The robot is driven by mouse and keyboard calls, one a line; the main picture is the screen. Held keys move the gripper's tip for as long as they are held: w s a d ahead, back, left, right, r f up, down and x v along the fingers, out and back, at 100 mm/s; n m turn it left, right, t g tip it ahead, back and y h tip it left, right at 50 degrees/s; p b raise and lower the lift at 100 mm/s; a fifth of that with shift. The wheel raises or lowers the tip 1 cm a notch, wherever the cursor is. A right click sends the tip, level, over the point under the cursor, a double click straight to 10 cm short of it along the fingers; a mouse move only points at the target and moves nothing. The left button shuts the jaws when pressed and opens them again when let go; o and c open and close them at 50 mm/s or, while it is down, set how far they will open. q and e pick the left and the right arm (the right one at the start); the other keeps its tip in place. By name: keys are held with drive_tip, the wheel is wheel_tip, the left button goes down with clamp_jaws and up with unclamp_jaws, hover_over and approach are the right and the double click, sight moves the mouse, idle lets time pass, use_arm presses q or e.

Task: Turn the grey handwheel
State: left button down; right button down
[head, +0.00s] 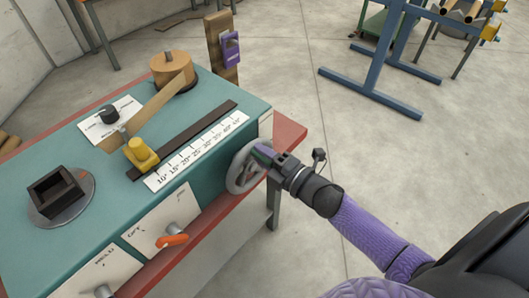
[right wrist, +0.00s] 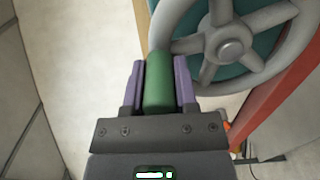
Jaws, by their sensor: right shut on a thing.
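The grey handwheel (head: 240,177) is on the right end of the teal winder, facing my right arm. It also shows in the right wrist view (right wrist: 231,49), with spokes meeting at a round hub. A green handle (right wrist: 158,88) stands out from its rim. My right gripper (head: 264,153) is at the upper right part of the wheel in the head view. In the right wrist view its two purple fingers (right wrist: 160,68) are shut on the green handle, one on each side. The left gripper is not in view.
The winder top (head: 205,94) carries a scale with a yellow slider (head: 141,153), a wooden spool (head: 173,69) and a black square block on a disc. An orange-handled lever (head: 172,240) is on the front. A red ledge (head: 290,134) runs under the wheel.

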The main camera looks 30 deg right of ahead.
drive_tip(key=shift+c, duration=1.9)
unclamp_jaws()
drive_tip(key=v, duration=1)
drive_tip(key=shift+p, duration=0.4)
drive_tip(key=shift+f, duration=0.1)
drive_tip(key=s+f+m+g+h, duration=0.25)
drive_tip(key=s+f+m, duration=0.2)
drive_tip(key=f, duration=0.45)
drive_tip(key=s+f+m+g+h, duration=0.2)
drive_tip(key=s+f+m+g, duration=0.25)
drive_tip(key=f, duration=0.35)
drive_tip(key=s+f+m+g+h, duration=0.25)
drive_tip(key=s+f+m, duration=0.2)
drive_tip(key=f, duration=0.45)
drive_tip(key=s+a+f+m+g, duration=0.2)
drive_tip(key=s+f+g, duration=0.1)
drive_tip(key=s, duration=0.4)
drive_tip(key=s+a+f+m+g+b, duration=0.1)
drive_tip(key=s+a+f+m+g, duration=0.1)
drive_tip(key=s, duration=0.5)
wheel_tip(320, 180, down, 2)
drive_tip(key=shift+s+f+m+g, duration=0.15)
drive_tip(key=shift+s+m+g, duration=0.1)
drive_tip(key=shift+m+g, duration=0.55)
